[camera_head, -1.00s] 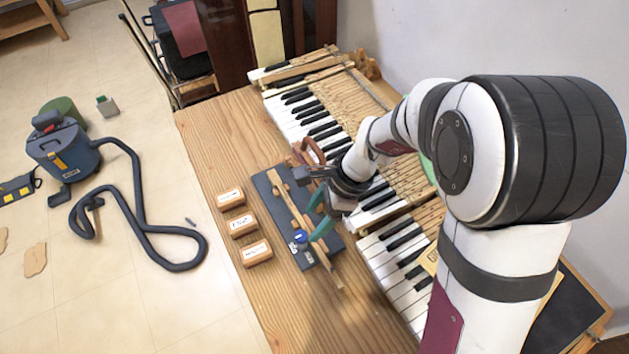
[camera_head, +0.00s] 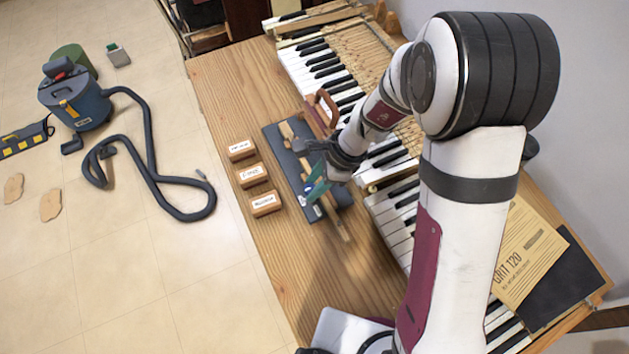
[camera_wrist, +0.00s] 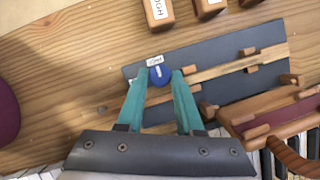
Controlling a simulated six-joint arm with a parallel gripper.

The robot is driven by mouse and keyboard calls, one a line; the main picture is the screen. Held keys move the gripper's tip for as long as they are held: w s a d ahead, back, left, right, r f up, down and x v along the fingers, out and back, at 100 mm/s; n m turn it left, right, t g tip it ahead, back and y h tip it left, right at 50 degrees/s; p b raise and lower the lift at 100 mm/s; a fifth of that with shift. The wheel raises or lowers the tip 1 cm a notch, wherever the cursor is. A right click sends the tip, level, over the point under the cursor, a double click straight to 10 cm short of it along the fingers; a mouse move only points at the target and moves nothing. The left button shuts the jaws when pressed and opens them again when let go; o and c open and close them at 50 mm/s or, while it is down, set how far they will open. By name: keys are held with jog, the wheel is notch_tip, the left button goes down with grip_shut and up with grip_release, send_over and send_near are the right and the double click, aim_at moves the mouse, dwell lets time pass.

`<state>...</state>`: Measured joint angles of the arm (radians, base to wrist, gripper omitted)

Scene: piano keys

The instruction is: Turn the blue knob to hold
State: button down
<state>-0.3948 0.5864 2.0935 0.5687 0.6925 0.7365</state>
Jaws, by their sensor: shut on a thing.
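The blue knob (camera_wrist: 160,77) sits on a dark grey board (camera_wrist: 225,100), between the teal fingertips of my gripper (camera_wrist: 161,73) in the wrist view. The fingers are shut on it from both sides. A small white label (camera_wrist: 155,60) lies just beyond the knob; its print is too small to read surely. In the head view the knob (camera_head: 308,188) is partly hidden by my gripper (camera_head: 314,187). A wooden strip (camera_head: 291,148) runs along the board. The knob's pointing direction cannot be made out.
Several labelled wooden blocks, such as this one (camera_head: 253,175), stand left of the board. A wooden plane-like tool (camera_wrist: 280,115) lies close to my gripper's right. Piano keys (camera_head: 325,68) lie beyond the board. The bench's front left is bare.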

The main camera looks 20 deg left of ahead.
dwell(0.4)
jog(key=n, duration=0.2)
jog(key=n+g, duration=0.1)
jog(key=n, duration=0.1)
jog(key=shift+w+a+h, duration=0.1)
jog(key=shift+w+h, duration=0.1)
jog(key=shift+h, duration=0.2)
jog(key=n, duration=0.2)
jog(key=n+g+h, duration=0.1)
jog(key=n, duration=0.1)
jog(key=shift+a+n, duration=0.2)
jog(key=shift+n, duration=0.1)
jog(key=n+h, duration=0.1)
jog(key=n, duration=0.1)
jog(key=n+h, duration=0.1)
jog(key=n, duration=0.1)
jog(key=shift+w+a+n+g, duration=0.1)
jog(key=shift+a+n+g, duration=0.05)
jog(key=shift+n+g, duration=0.15)
jog(key=n+h, duration=0.1)
jog(key=n, duration=0.3)
jog(key=shift+a+n+h, duration=0.2)
jog(key=shift+n+h, duration=0.1)
jog(key=shift+h, duration=0.1)
jog(key=c, duration=0.6)
grip_release()
